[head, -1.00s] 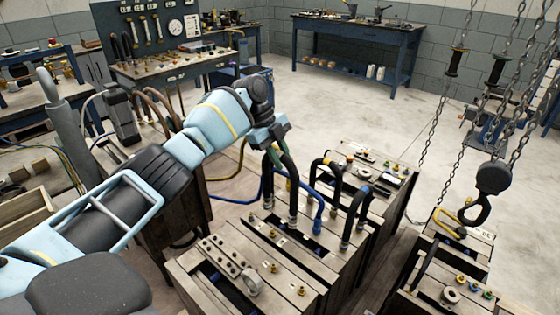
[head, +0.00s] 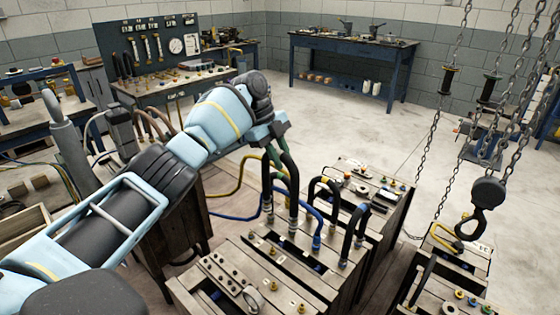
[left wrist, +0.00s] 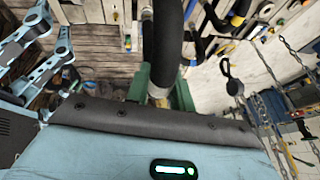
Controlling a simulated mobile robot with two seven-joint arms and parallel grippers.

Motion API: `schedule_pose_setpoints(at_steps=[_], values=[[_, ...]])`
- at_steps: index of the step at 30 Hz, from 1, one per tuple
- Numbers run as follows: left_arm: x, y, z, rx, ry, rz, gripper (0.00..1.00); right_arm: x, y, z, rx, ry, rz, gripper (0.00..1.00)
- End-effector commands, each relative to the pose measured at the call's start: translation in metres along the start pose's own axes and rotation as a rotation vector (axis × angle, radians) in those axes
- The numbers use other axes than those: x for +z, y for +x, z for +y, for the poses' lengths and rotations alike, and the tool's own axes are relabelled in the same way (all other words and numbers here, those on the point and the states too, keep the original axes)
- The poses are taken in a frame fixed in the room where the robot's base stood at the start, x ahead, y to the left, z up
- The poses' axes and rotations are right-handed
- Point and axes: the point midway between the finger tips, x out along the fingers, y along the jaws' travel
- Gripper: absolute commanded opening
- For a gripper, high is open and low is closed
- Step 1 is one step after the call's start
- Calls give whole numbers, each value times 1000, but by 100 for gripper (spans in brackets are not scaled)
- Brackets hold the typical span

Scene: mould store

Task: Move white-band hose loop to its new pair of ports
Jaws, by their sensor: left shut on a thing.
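A black hose loop (head: 293,185) stands as an arch on the near wooden-sided mould block (head: 222,262). My left gripper (head: 279,140) is shut on this loop near its top, with green fingers. In the left wrist view the black hose (left wrist: 164,42) runs between the green fingers (left wrist: 163,92), with a brass-coloured fitting by them. Another black loop (head: 355,230) stands to the right, and one with a yellow band (head: 325,182) stands behind. My right gripper is not in view.
A blue hose (head: 313,205) runs close beside the held loop. A chain hook (head: 479,218) hangs at the right above another mould block (head: 452,240). The floor (head: 330,120) beyond the blocks is clear.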

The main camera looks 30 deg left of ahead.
Motion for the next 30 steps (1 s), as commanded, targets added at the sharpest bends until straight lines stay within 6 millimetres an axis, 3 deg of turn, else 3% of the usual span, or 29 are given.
schedule_pose_setpoints(at_steps=[18,30], values=[[-17,-40,-9,-3,3,0,0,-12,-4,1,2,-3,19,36],[-18,-44,-9,-1,2,1,0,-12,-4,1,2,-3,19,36]])
